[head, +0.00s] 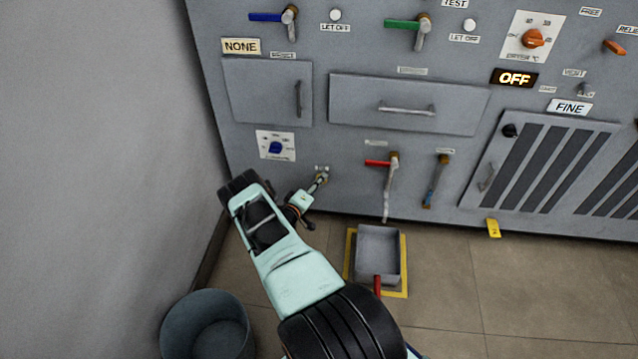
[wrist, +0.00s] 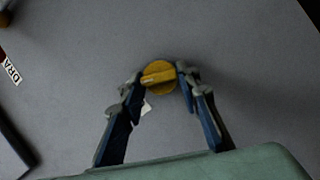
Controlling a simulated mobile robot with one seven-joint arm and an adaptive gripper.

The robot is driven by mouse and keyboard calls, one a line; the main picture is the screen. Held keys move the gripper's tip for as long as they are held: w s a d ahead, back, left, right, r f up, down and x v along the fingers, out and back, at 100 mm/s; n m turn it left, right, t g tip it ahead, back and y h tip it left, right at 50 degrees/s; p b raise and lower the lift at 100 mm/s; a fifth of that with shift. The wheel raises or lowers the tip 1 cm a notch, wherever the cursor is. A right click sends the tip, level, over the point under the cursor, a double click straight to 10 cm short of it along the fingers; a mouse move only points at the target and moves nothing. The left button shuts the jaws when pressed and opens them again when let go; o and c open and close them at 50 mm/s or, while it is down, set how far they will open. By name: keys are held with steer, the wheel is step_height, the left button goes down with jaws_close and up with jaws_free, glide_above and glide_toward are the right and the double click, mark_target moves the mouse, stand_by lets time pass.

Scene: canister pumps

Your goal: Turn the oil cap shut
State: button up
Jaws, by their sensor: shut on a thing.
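The oil cap (wrist: 158,78) is a round yellow-orange knob with a raised grip bar across it, on the grey panel in the wrist view. The bar lies nearly level there, tilted slightly up to the right. My gripper (wrist: 161,76) has one fingertip on each side of the cap and is shut on it. In the head view my gripper (head: 320,182) reaches the low part of the panel, under the blue dial, and hides most of the cap. A small white label beside the cap is partly covered by the left finger in the wrist view.
Right of my gripper are a red-handled valve (head: 378,163) with a spout and a blue lever (head: 434,185). A blue dial (head: 275,148) is up and left. A grey tray (head: 379,236) and a bin (head: 207,328) stand on the floor. A wall is close on the left.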

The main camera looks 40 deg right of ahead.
steer(key=n+h, duration=0.2)
steer(key=n, duration=0.2)
steer(key=shift+f, duration=0.15)
stand_by(0.5)
steer(key=o, duration=1.1)
steer(key=shift+o, duration=0.2)
steer(key=v, duration=1.2)
